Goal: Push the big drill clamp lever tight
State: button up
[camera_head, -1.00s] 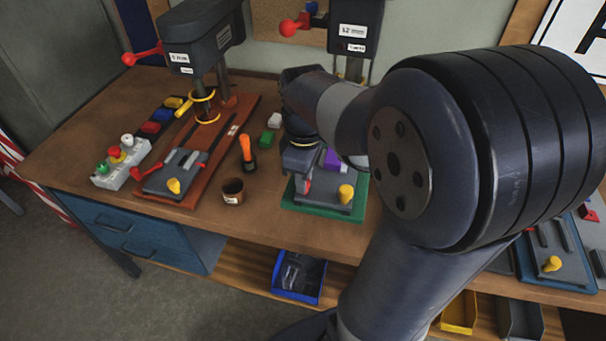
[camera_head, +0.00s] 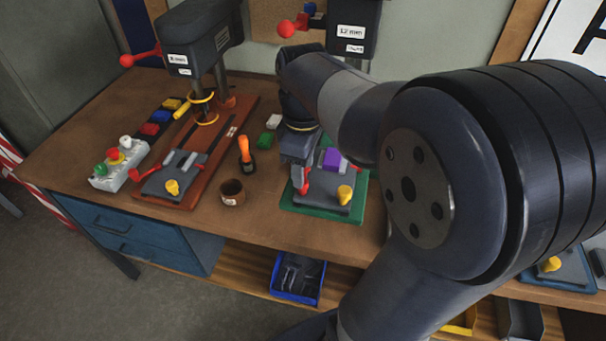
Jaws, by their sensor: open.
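The big drill (camera_head: 352,30), labelled 12 mm, stands at the back centre, its lower column hidden behind my arm. Its green base (camera_head: 350,212) carries a grey clamp (camera_head: 325,203) with a purple block (camera_head: 332,160) in it and a yellow knob (camera_head: 345,194). The red clamp lever (camera_head: 304,182) shows at the clamp's left side. My gripper (camera_head: 299,162) points down just above and behind the lever, open. I cannot tell whether it touches the lever, as its fingertips are hard to make out.
To the left stands a smaller drill (camera_head: 196,40) on a brown base (camera_head: 215,155) with its own red lever (camera_head: 141,174). A blue bin (camera_head: 297,278) sits below.

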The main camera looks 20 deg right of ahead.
notch_tip(320, 180, up, 7)
jog(key=shift+r, duration=0.15)
dwell(0.4)
notch_tip(320, 180, down, 11)
jog(key=shift+f, duration=0.1)
jog(key=shift+a+m, duration=0.15)
jog(key=shift+m, duration=0.15)
dwell(0.5)
